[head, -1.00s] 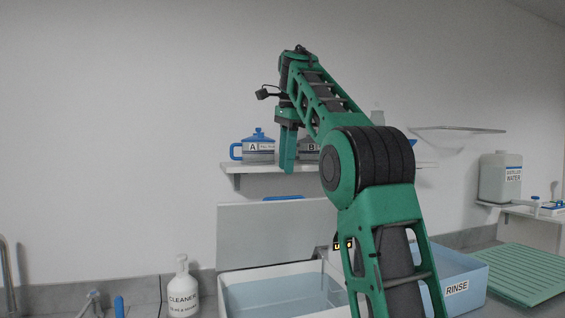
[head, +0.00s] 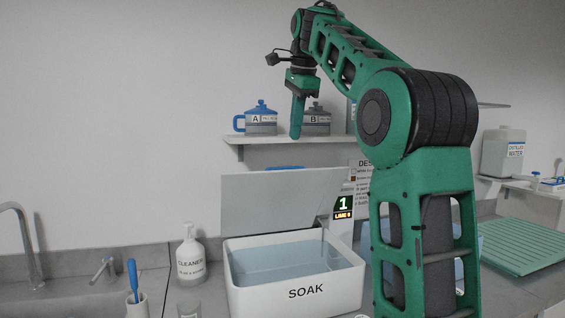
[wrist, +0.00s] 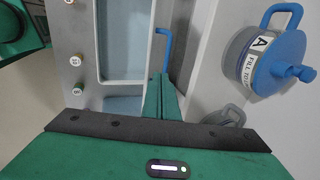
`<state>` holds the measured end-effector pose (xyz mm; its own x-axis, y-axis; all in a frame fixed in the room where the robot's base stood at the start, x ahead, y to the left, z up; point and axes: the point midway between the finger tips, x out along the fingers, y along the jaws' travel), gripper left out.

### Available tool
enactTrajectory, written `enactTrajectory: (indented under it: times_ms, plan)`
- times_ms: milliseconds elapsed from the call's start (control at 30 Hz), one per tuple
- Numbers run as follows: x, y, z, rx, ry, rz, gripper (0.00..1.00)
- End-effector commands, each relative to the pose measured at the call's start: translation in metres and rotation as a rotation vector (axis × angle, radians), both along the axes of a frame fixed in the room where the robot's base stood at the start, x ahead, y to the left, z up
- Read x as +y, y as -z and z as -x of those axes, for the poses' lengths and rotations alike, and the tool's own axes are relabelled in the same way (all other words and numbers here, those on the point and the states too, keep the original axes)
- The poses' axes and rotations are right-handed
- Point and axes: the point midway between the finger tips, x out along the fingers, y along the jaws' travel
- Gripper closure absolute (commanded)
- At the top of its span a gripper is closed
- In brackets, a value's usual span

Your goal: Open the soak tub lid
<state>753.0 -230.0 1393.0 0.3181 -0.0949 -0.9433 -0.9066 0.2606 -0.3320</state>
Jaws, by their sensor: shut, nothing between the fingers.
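The soak tub (head: 305,292) is a white box marked SOAK on the counter, holding pale blue liquid. Its grey lid (head: 272,203) stands up steeply at the tub's back, leaving the top uncovered. A blue handle (head: 284,168) shows at the lid's top edge and also in the wrist view (wrist: 166,50). My gripper (head: 297,136) points down above the lid, fingers together and empty. In the wrist view its green fingers (wrist: 161,92) are near the blue handle; whether they touch it I cannot tell.
A wall shelf (head: 240,138) behind the lid holds jug A (head: 261,122) with a blue lid and jug B (head: 316,122). A cleaner bottle (head: 190,262) stands left of the tub. A green draining rack (head: 525,245) lies at right, and a tap (head: 22,235) is at left.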

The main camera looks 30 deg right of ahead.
Motion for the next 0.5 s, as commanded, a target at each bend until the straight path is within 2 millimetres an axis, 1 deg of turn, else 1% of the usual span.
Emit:
enactTrajectory:
  times_ms: [33,167,267,500]
  plan:
    - [0.000,0.000,0.002,-0.008,0.003,0.002,1.00]
    - [0.003,0.005,0.000,-0.015,-0.001,0.005,1.00]
    - [0.003,0.015,-0.004,-0.015,-0.001,0.005,1.00]
    - [0.001,0.054,-0.017,-0.012,-0.004,0.005,1.00]
